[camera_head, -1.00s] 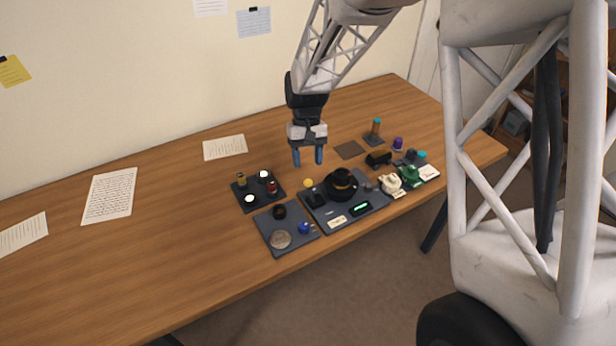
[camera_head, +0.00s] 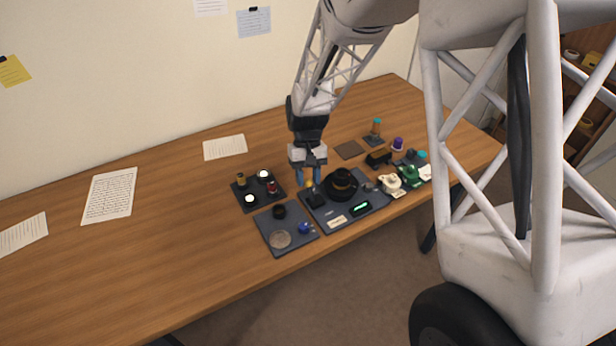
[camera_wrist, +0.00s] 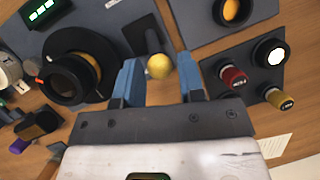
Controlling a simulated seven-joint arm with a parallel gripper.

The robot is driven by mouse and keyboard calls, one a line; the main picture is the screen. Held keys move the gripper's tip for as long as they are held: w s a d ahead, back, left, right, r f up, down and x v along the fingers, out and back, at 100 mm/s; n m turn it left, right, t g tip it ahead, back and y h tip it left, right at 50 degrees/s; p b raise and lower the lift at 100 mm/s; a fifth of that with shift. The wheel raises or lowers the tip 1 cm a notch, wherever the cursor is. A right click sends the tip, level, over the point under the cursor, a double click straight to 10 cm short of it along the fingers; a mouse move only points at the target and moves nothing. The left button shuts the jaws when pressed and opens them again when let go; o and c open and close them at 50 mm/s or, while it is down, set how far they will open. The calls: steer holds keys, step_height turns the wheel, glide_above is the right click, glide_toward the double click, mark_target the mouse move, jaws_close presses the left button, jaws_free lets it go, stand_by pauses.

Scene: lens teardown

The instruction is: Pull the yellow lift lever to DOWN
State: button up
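The yellow lift lever shows in the wrist view as a round yellow knob (camera_wrist: 159,66) beside a dark block (camera_wrist: 148,36) on the grey base plate. My gripper (camera_head: 309,182) points down at the left back edge of the base plate (camera_head: 336,222). Its two blue fingers are apart, one on each side of the knob in the wrist view. I cannot tell whether either finger touches it.
A black round lens assembly (camera_head: 341,186) stands right of the lever on the same plate, near a green-lit display (camera_head: 361,208). A dark tray with small pots (camera_head: 247,200) lies to the left. Another tray (camera_head: 281,250) is at front left.

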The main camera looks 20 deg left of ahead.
mark_target(310, 197)
jaws_close()
steer(key=shift+s+d+r+t, duration=0.1)
steer(key=shift+s+d+t, duration=0.1)
steer(key=shift+t, duration=0.1)
steer(key=shift+s+d+r+t+y, duration=0.2)
steer(key=shift+s+d+t+y, duration=0.15)
steer(key=shift+t+y, duration=0.25)
steer(key=shift+s+d+r+t+y, duration=0.15)
steer(key=shift+s+d+t+y, duration=0.15)
steer(key=shift+t+y, duration=0.25)
steer(key=shift+s+d+t+y, duration=0.55)
steer(key=shift+t+y, duration=0.2)
steer(key=shift+y, duration=0.2)
steer(key=shift+s+d+f+n+t+y, duration=0.1)
steer(key=shift+s+d+n+t+y, duration=0.25)
steer(key=shift+t+y, duration=0.15)
steer(key=shift+s+d+t+y, duration=0.25)
steer(key=shift+t+y, duration=0.25)
steer(key=shift+s+d+f+t+y, duration=0.45)
steer(key=shift+s+d+t+y, duration=0.1)
steer(key=shift+t+y, duration=0.25)
steer(key=shift+o, duration=1.7)
jaws_free()
